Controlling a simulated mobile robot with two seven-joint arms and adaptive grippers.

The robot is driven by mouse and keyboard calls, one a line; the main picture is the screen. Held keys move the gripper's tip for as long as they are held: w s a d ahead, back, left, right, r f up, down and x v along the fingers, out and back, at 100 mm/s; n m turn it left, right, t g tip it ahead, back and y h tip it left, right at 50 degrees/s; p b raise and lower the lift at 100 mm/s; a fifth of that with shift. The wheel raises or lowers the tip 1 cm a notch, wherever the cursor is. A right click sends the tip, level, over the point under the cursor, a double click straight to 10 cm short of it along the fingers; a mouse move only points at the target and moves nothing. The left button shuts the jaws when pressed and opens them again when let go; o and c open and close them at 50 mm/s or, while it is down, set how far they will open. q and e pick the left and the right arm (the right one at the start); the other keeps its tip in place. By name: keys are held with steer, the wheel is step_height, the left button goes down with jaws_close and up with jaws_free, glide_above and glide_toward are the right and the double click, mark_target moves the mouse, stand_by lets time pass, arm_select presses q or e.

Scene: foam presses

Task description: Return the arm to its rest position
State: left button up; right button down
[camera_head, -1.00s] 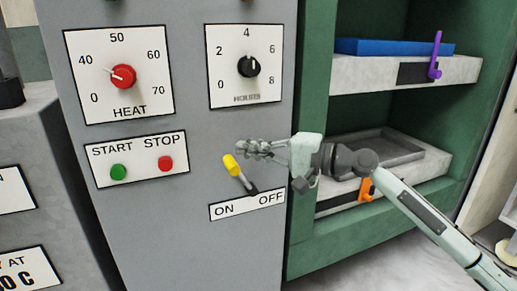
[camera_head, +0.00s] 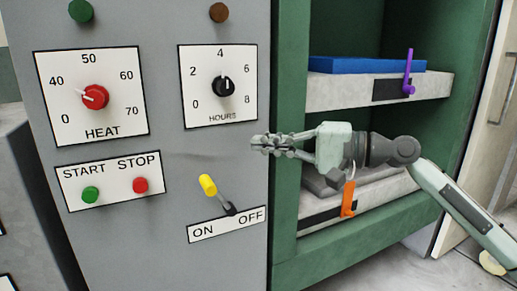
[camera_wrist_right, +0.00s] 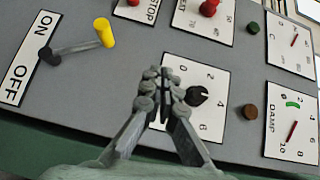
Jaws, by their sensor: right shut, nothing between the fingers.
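My right gripper (camera_head: 262,143) is shut and empty in the head view. It is in front of the grey control panel (camera_head: 215,160) near its right edge, below the hours dial and above and to the right of the yellow-tipped lever (camera_head: 208,185). The lever leans toward the ON side of its ON/OFF label (camera_head: 226,225). In the right wrist view the closed fingertips (camera_wrist_right: 163,75) show in front of the panel, overlapping the hours dial plate (camera_wrist_right: 215,75), with the yellow lever tip (camera_wrist_right: 104,32) at upper left. My left gripper is not in view.
The panel holds a red heat knob (camera_head: 95,97), a black hours knob (camera_head: 223,86), a green start button (camera_head: 90,194) and a red stop button (camera_head: 140,185). The green press to the right has a shelf with a blue slab (camera_head: 365,65), a purple handle (camera_head: 409,75) and an orange handle (camera_head: 348,198).

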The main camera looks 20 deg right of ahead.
stand_by(0.4)
steer(key=d+f+n+g+h, duration=0.3)
steer(key=f+h, duration=0.5)
steer(key=f, duration=2.7)
steer(key=s+f+n+g+h, duration=0.6)
steer(key=s+f, duration=1.7)
steer(key=f, duration=0.4)
steer(key=shift+s+f+n, duration=0.2)
steer(key=shift+s+n, duration=0.1)
steer(key=shift+s, duration=0.05)
